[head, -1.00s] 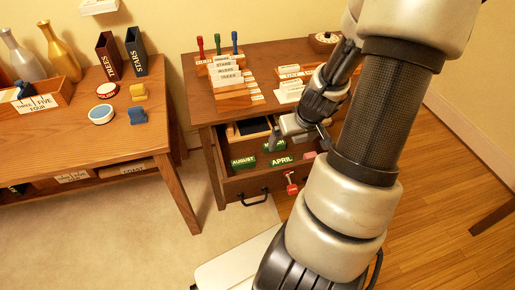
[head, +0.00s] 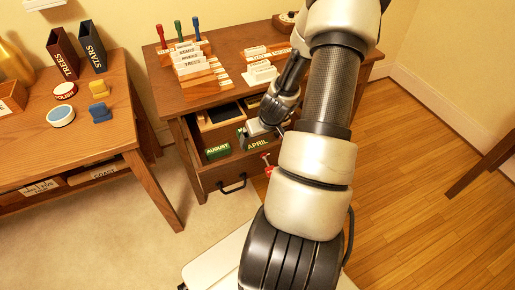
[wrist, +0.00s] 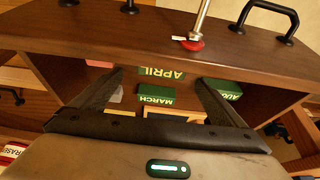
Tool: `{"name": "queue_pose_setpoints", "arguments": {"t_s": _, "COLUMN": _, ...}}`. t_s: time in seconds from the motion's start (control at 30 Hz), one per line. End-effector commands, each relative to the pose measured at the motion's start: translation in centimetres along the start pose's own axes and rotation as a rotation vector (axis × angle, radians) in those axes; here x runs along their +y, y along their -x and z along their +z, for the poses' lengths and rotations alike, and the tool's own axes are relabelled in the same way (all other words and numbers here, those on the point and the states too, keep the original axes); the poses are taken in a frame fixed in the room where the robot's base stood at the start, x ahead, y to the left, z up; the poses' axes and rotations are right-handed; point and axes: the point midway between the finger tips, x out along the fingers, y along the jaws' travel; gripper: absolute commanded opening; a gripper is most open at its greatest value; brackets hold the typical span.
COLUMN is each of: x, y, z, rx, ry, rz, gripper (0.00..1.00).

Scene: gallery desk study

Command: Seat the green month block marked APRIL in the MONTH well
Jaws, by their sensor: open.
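The green APRIL block (head: 257,144) lies in the open desk drawer, toward its front. In the wrist view the APRIL block (wrist: 162,73) appears upside down, between and just beyond the two fingertips. My gripper (wrist: 160,77) is open with nothing held. In the head view my gripper (head: 247,134) is at the drawer, just above and behind the APRIL block, and my arm covers part of the drawer. I cannot make out the MONTH well in either view.
A green MARCH block (wrist: 156,95) is beside APRIL, and a green AUGUST block (head: 217,151) lies left in the drawer. A red-ended metal stem (wrist: 190,43) is by the drawer front. Stamps and card holders (head: 188,62) stand on the desk; a side table (head: 95,135) is left.

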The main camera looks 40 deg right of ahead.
Motion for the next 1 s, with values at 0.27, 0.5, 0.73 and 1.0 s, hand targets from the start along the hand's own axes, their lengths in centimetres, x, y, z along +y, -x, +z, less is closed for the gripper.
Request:
{"name": "queue_pose_setpoints", "arguments": {"t_s": 0.27, "x": -0.3, "y": -4.0, "z": 0.2, "rx": -0.001, "ry": -0.001, "rz": -0.001, "gripper": 0.94}}
{"name": "queue_pose_setpoints", "arguments": {"t_s": 0.5, "x": -0.3, "y": -4.1, "z": 0.1, "rx": 0.000, "ry": 0.000, "rz": -0.001, "gripper": 0.94}}
{"name": "queue_pose_setpoints", "arguments": {"t_s": 0.73, "x": -0.3, "y": -4.1, "z": 0.1, "rx": 0.000, "ry": 0.000, "rz": -0.001, "gripper": 0.60}}
{"name": "queue_pose_setpoints", "arguments": {"t_s": 1.0, "x": -0.2, "y": -4.1, "z": 0.1, "rx": 0.000, "ry": 0.000, "rz": -0.001, "gripper": 0.49}}
